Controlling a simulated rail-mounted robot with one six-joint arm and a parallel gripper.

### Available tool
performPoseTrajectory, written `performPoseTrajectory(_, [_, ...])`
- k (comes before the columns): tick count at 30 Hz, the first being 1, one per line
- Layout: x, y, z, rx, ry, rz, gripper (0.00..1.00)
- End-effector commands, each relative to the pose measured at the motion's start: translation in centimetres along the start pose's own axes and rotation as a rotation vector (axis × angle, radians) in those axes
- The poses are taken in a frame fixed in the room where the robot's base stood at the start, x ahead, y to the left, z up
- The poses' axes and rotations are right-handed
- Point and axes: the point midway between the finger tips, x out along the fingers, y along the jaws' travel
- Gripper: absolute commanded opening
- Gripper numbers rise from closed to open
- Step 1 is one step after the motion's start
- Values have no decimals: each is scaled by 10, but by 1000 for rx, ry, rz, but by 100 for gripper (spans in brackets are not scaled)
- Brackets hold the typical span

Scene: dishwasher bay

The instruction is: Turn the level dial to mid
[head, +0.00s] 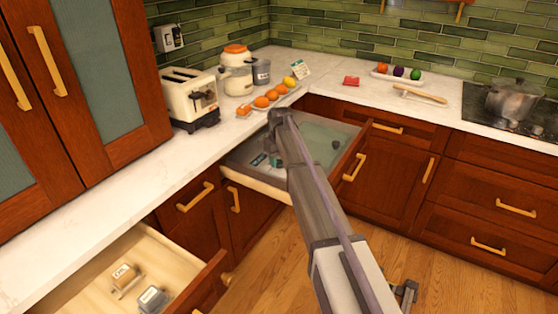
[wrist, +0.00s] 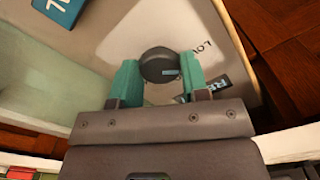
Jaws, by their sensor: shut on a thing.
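The level dial (wrist: 160,62) is a round dark grey knob on a pale panel (wrist: 110,38) in the wrist view. A short light mark sits on its lower right face. The printed word LOW, partly cut in reading, is to its upper right. My gripper (wrist: 160,82) has teal fingers, one on each side of the dial, and is shut on it. In the head view my gripper (head: 277,160) reaches down into the open corner unit (head: 243,180), and the dial is hidden there. Any mid marking is not visible.
In the head view, a small dark knob (head: 336,144) is farther right on the panel. An open drawer (head: 85,288) holds two containers at lower left.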

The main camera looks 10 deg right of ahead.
Motion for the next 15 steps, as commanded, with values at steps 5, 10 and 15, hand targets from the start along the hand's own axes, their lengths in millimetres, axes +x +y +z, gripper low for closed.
performPoseTrajectory(5, [0,0,0,145,0,0,18])
performPoseTrajectory(10, [0,0,0,306,0,0,18])
performPoseTrajectory(15, [0,0,0,467,0,0,18])
